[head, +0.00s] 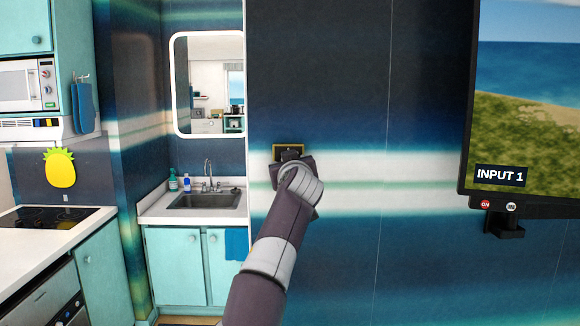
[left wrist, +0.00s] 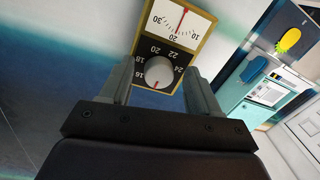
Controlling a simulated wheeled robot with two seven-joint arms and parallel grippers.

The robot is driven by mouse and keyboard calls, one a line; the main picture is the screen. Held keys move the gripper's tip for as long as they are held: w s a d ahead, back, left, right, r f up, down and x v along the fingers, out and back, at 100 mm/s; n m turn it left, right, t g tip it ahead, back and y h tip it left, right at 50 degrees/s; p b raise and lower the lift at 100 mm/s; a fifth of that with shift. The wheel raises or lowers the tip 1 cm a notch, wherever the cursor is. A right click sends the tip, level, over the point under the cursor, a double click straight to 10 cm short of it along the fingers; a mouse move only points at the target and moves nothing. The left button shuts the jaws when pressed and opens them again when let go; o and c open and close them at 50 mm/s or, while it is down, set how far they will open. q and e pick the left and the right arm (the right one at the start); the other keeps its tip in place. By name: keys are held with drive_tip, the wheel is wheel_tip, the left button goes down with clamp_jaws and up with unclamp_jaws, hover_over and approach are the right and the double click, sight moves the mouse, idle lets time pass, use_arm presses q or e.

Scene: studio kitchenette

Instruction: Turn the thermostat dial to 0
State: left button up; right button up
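The thermostat (head: 277,151) is a small box with a yellow-gold edge on the dark blue and white wall. In the head view my left gripper (head: 291,156) is in front of it and hides most of it. The left wrist view shows it tilted, with numbers upside down: a white gauge with a red needle near 20, and a black panel with numbers from 16 to 24. The white round dial (left wrist: 159,73) has a red mark towards the picture's bottom. My left gripper (left wrist: 158,80) is open, one finger either side of the dial, with visible gaps. My right gripper is not in view.
A screen (head: 525,95) is mounted on the wall to the right. A sink (head: 208,200) in a counter and a mirror (head: 208,85) are to the left. A stove top (head: 50,218) and a microwave (head: 25,85) are further left. The wall around the thermostat is clear.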

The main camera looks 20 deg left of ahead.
use_arm(q)
drive_tip(key=shift+s, duration=0.1)
drive_tip(key=b+v, duration=1.1)
drive_tip(key=v, duration=0.1)
drive_tip(key=shift+s, duration=0.25)
